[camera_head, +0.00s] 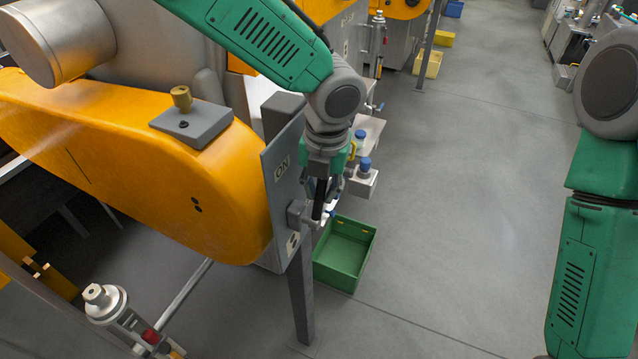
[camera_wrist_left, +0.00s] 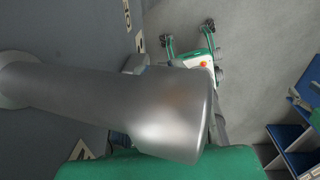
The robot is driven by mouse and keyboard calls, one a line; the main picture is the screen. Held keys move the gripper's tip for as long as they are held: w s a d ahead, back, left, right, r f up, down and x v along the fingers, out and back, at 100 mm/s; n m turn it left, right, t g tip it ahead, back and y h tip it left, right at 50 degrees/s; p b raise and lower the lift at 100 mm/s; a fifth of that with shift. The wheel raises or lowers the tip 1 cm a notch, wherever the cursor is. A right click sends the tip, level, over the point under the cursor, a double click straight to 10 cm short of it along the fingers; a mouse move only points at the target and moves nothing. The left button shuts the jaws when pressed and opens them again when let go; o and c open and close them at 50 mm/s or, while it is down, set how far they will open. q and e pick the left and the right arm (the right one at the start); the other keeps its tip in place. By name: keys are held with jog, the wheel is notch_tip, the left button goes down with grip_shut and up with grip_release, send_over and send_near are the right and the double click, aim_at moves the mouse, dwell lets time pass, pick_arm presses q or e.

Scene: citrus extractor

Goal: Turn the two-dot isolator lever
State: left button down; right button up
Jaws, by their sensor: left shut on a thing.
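A grey upright panel (camera_head: 284,165) stands at the right end of the orange machine. It has an ON label near its top and a label with two dark dots (camera_head: 293,243) low down. The grey isolator lever (camera_head: 297,213) sticks out of the panel's front just above that label. My left gripper (camera_head: 318,213) points down there and is shut on the lever's outer part, which the dark fingers partly hide. In the left wrist view a large grey cylinder fills the middle; the panel (camera_wrist_left: 75,40) is behind it, and no fingertips can be made out. My right gripper is out of view.
A green bin (camera_head: 345,253) stands on the floor right of the panel's post (camera_head: 301,305). A small shelf with blue-capped bottles (camera_head: 364,165) is behind the gripper. The orange machine (camera_head: 130,150) fills the left.

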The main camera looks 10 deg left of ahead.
pick_arm(q)
jog(key=shift+w+r, duration=0.1)
jog(key=shift+w, duration=0.05)
jog(key=c, duration=1.5)
grip_release()
jog(key=shift+d, duration=0.1)
jog(key=shift+o, duration=0.2)
notch_tip(320, 180, up, 12)
jog(key=shift+s+d, duration=0.2)
jog(key=shift+d, duration=0.25)
